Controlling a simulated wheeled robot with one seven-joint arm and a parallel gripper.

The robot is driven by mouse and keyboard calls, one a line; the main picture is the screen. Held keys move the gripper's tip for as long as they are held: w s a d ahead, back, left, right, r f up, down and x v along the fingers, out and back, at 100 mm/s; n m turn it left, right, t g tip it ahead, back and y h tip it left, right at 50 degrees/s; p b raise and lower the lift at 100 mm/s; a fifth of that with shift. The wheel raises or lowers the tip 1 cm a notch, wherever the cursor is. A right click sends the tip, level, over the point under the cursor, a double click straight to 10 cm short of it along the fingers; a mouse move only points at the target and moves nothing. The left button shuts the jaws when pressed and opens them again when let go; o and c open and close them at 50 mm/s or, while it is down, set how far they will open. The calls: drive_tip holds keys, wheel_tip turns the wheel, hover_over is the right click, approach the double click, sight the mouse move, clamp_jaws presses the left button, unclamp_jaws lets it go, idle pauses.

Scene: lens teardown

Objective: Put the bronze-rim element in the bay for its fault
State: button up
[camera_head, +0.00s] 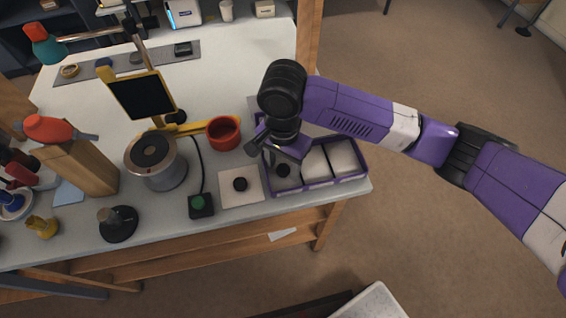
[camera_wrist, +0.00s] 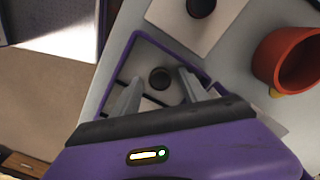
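A purple-rimmed tray (camera_head: 318,187) with pale-lined bays sits at the bench's front right corner. A small dark round element (camera_head: 283,171) lies in its left bay; it also shows in the wrist view (camera_wrist: 160,78). My gripper (camera_head: 268,150) is over that bay. In the wrist view my gripper (camera_wrist: 160,92) has its fingers apart, one to each side of the element, with nothing held between them. Another dark round piece (camera_head: 240,184) lies on a white square pad left of the tray. I cannot make out a bronze rim on either piece.
A green-button box (camera_head: 201,205) and a silver cylinder (camera_head: 155,160) stand to the left. A grey mat (camera_head: 155,58) at the back holds several small items, one a brass-coloured ring (camera_head: 69,71).

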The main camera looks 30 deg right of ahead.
sight(282, 170)
drive_tip(key=shift+r, duration=0.15)
wheel_tip(282, 170, up, 12)
drive_tip(key=p, duration=0.2)
idle(0.4)
drive_tip(key=shift+a, duration=0.1)
